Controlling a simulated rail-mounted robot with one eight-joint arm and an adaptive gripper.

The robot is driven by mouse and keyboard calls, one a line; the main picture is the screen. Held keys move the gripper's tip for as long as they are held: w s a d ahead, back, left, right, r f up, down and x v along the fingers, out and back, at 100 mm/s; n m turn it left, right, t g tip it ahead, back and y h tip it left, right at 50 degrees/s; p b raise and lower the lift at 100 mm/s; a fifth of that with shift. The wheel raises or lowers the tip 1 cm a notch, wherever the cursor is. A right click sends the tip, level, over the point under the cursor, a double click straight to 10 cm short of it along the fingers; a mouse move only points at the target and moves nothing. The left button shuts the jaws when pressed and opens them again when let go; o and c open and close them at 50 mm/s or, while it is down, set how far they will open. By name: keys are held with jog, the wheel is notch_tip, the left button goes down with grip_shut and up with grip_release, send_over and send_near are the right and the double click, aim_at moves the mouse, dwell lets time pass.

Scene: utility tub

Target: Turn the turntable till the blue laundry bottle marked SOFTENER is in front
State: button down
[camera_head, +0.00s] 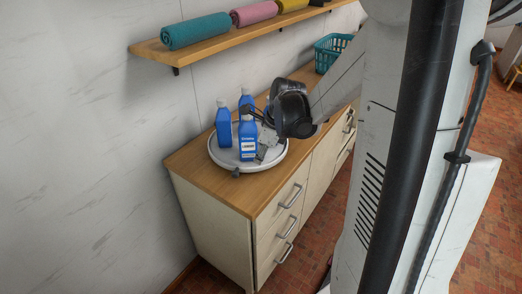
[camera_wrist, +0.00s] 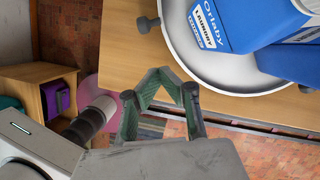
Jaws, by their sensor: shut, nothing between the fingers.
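The white round turntable (camera_head: 224,160) stands on the wooden cabinet top and carries several blue bottles. The front bottle (camera_head: 248,143) faces the head camera with a white label too small to read. Another blue bottle (camera_head: 223,126) stands to its left, and one more (camera_head: 246,101) behind. In the wrist view a blue bottle (camera_wrist: 235,22) reads "Orlaby LAUNDRY"; its lower label line is not legible. A dark knob (camera_wrist: 205,29) shows by the turntable rim. My gripper (camera_head: 263,150) is shut and empty at the turntable's right side; its fingers also show in the wrist view (camera_wrist: 160,82).
The cabinet top (camera_head: 192,160) has bare wood around the turntable. A teal basket (camera_head: 330,52) stands farther back. A wall shelf (camera_head: 150,50) above holds rolled towels. Drawer handles (camera_head: 290,195) stick out from the cabinet front.

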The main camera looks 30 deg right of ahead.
jog(key=x, duration=0.4)
jog(key=shift+w+a+f, duration=0.1)
jog(key=shift+f, duration=0.3)
jog(key=shift+w+a, duration=0.8)
jog(key=shift+w, duration=0.05)
jog(key=shift+w+a+f, duration=0.1)
jog(key=shift+w+a, duration=0.4)
jog(key=shift+w, duration=0.05)
jog(key=shift+w, duration=0.1)
jog(key=shift+w+a+m+b, duration=0.2)
jog(key=shift+a+m+b, duration=0.1)
